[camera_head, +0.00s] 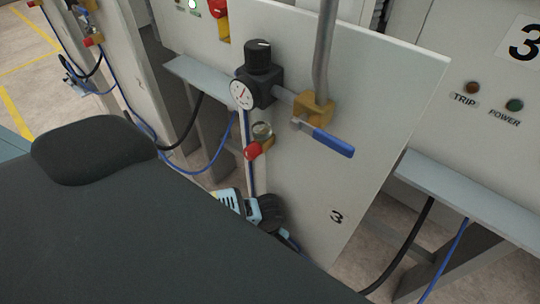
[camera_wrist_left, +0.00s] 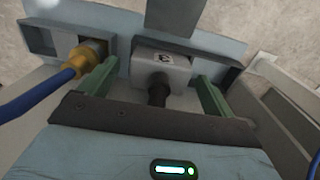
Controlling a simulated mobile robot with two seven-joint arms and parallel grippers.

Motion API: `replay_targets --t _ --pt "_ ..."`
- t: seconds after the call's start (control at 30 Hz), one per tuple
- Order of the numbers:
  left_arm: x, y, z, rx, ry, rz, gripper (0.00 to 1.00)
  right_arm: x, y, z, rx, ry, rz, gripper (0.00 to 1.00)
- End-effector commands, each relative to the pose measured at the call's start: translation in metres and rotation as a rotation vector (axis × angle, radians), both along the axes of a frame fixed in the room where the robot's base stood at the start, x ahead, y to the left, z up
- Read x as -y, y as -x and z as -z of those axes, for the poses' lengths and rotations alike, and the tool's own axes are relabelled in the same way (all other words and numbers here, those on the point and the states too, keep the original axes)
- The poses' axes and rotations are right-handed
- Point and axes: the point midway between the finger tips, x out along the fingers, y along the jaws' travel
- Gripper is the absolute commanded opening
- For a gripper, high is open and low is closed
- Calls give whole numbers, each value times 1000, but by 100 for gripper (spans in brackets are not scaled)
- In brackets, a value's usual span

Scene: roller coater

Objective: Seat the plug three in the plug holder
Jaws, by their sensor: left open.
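In the left wrist view plug three (camera_wrist_left: 165,70), a grey block marked 3 with a black cable, sits at the middle opening of the blue-grey plug holder (camera_wrist_left: 112,16). How deep it sits is hidden. My left gripper (camera_wrist_left: 155,88) is open, with one green finger on each side of the plug. The fingers look apart from its sides. In the head view a light blue and black part (camera_head: 250,208) shows low by the panel, mostly hidden behind my dark body; I cannot tell whether it is gripper or holder. My right gripper is not in view.
A brass fitting (camera_wrist_left: 90,55) with a blue hose (camera_wrist_left: 35,98) fills the holder's left opening, close to the left finger. In the head view panel 3 (camera_head: 385,110) carries a gauge (camera_head: 242,94), a blue valve lever (camera_head: 333,142) and a red knob (camera_head: 253,149).

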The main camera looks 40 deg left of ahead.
Motion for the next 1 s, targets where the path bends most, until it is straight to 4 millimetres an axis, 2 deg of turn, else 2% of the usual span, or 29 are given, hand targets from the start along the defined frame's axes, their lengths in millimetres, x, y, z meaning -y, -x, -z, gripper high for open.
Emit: replay_targets --t 0.23,0.67,1.0 --pt "0 -1 0 2 0 1 89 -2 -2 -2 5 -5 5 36" --pt "0 -1 0 2 0 0 33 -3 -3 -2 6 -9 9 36" --pt "0 -2 -3 4 1 0 32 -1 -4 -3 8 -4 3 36"
